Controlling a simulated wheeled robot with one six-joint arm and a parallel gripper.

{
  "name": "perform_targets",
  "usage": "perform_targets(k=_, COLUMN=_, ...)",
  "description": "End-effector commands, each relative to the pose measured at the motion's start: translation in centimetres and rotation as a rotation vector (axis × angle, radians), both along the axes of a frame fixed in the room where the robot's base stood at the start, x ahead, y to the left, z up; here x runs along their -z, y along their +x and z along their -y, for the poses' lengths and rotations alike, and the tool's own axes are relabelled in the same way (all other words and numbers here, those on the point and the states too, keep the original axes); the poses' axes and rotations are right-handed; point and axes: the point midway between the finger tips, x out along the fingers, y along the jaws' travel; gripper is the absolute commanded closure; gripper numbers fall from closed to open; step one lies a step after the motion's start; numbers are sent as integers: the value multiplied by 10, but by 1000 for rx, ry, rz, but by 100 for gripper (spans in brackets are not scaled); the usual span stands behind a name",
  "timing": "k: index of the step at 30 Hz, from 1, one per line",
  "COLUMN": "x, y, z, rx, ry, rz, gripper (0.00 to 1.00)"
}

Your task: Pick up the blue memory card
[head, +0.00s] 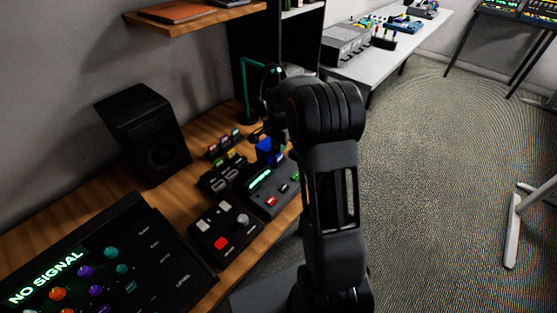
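A blue block-like piece (265,146), which looks like the blue memory card, shows just below and beside my gripper (258,135). It stands near the back of a dark device with a lit green display (268,180). My gripper is small and dark against the black background, partly behind my own arm. I cannot tell whether its fingers touch the blue piece, or whether they are open or shut. The device also carries a red piece (271,201) and a green piece (295,177).
Dark racks with coloured pieces (222,172) stand left of the device. A control box with a red button (222,243), a large console (100,262) and a black speaker (146,134) crowd the wooden desk (195,180). A green lamp (245,92) stands behind.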

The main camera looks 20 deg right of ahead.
Motion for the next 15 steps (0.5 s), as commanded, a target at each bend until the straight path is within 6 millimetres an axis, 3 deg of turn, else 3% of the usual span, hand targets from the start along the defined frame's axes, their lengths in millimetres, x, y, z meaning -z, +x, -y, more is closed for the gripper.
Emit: perform_targets(k=15, x=51, y=0, z=-4, rx=0, ry=0, rz=0, gripper=83)
